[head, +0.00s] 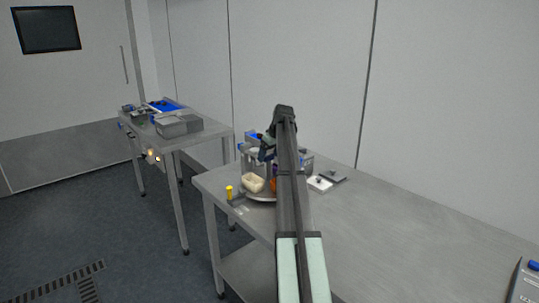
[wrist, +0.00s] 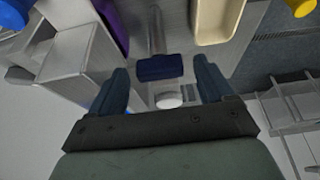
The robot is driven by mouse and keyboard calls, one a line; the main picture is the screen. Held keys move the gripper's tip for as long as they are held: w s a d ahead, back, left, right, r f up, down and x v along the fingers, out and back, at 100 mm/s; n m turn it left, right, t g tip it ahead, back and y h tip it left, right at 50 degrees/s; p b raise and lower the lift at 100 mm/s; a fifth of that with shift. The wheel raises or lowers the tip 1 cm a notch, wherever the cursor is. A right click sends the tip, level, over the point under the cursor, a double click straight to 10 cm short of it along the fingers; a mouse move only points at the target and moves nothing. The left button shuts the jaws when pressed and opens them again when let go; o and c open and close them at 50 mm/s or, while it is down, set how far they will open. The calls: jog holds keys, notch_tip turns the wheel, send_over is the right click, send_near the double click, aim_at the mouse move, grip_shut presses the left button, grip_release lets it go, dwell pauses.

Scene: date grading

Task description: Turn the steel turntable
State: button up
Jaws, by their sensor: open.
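The steel turntable (head: 262,198) sits at the left end of the long steel table, partly hidden behind my arm. A cream bowl (head: 252,183) stands on it, and a small orange thing shows beside my arm. In the wrist view, a steel rod (wrist: 155,32) ends in a dark blue block (wrist: 160,67); whether it joins the turntable I cannot tell. My gripper (wrist: 160,70) is open, with one finger on each side of the blue block and visible gaps. In the head view, my gripper (head: 265,146) is small and partly hidden.
The cream bowl (wrist: 218,20) and a purple thing (wrist: 113,24) flank the rod in the wrist view. A yellow piece (head: 229,191) stands at the table's left edge. White and grey blocks (head: 320,183) lie right of my arm. The table's right part (head: 400,225) is mostly clear.

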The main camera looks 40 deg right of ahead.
grip_shut()
dwell(0.8)
